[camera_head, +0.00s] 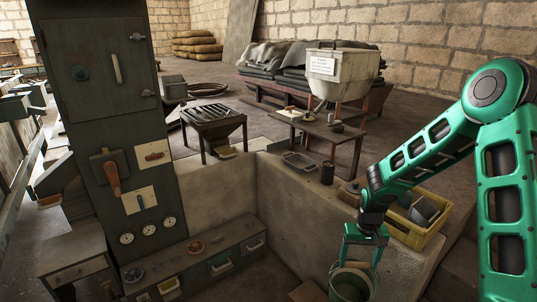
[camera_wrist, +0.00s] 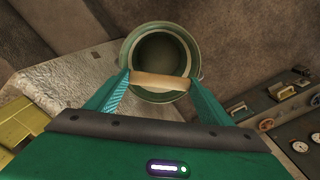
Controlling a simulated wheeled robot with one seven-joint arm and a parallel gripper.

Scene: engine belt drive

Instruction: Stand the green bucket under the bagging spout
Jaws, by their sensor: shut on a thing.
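The green bucket (camera_head: 350,286) hangs at the bottom of the head view, below my gripper (camera_head: 364,240). In the wrist view my gripper (camera_wrist: 158,82) is shut on the wooden grip of the bucket's handle, and the bucket (camera_wrist: 160,50) shows open-mouthed and looks empty. A pale hopper (camera_head: 350,68) with a white label stands on a wooden stand at the back; its lower outlet is small and partly hidden. A dark grated hopper (camera_head: 212,122) on legs stands left of it, with a yellow tray at its foot. I cannot tell which is the bagging spout.
A pale stone wall ledge (camera_head: 310,205) runs between the bucket and the hoppers. A yellow crate (camera_head: 415,234) holding a dark vessel sits on it at the right. A tall grey cabinet (camera_head: 100,130) with gauges stands left, beside a low drawer bench (camera_head: 200,262).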

